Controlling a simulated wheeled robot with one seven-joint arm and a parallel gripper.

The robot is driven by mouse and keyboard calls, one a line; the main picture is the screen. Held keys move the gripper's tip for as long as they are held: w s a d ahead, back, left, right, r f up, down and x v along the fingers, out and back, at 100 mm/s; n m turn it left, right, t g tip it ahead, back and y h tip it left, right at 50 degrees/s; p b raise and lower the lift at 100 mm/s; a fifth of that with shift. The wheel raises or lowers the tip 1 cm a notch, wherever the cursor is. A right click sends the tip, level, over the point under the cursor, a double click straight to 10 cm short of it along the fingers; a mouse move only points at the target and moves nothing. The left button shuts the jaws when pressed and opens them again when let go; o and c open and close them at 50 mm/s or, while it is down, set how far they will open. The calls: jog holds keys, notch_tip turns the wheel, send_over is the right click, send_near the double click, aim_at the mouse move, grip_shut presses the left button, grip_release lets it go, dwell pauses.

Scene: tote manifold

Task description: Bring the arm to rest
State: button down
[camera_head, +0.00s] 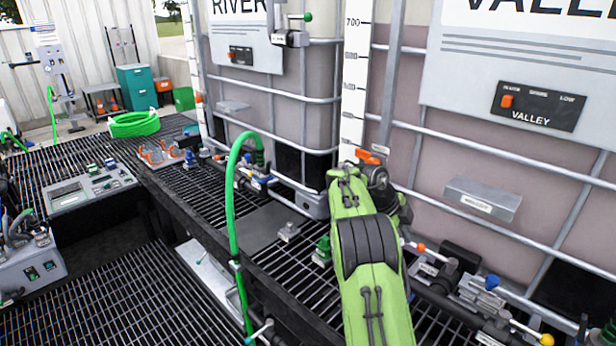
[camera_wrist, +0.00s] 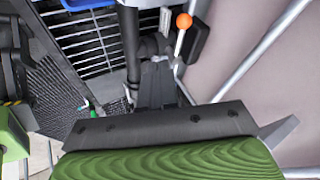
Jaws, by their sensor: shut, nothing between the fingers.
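My green arm (camera_head: 365,240) reaches from the bottom of the head view toward the VALLEY tank (camera_head: 455,160), with its far end in front of the tank's lower left part. In the head view my gripper is hidden or hard to make out behind the arm. In the wrist view my gripper (camera_wrist: 155,88) shows as dark fingers beyond a dark bolted plate. The fingers are together and hold nothing. A valve lever with an orange knob (camera_wrist: 183,21) stands beyond the fingers, slightly right. I cannot tell whether they touch any piping.
The RIVER tank (camera_head: 292,95) stands left of the VALLEY tank, both in metal cages. A green hose (camera_head: 231,210) hangs left of my arm. Valves and pipes with coloured knobs (camera_head: 488,282) line the right side. A control panel (camera_head: 80,188) lies on the grating at left.

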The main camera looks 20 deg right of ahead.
jog(key=s+a+r+n+t+y, duration=0.1)
jog(key=s+a+r+n+t, duration=0.1)
jog(key=s+a+r+n, duration=0.35)
jog(key=s+a+r+n+t+y, duration=0.25)
jog(key=a+r+n, duration=0.35)
jog(key=a+n, duration=0.3)
jog(key=s+a+f+n+t+y, duration=0.1)
jog(key=s+a+f+n, duration=0.1)
jog(key=s+a+n, duration=0.5)
jog(key=s+a+f+n+t+y, duration=0.1)
jog(key=s+a+f+n+y, duration=0.1)
jog(key=s+a+n, duration=0.5)
jog(key=s+a+f, duration=0.1)
jog(key=s+a, duration=0.2)
jog(key=s, duration=0.1)
jog(key=c, duration=1.8)
grip_release()
jog(key=shift+s+n, duration=0.1)
jog(key=shift+n, duration=0.15)
jog(key=shift+c, duration=0.2)
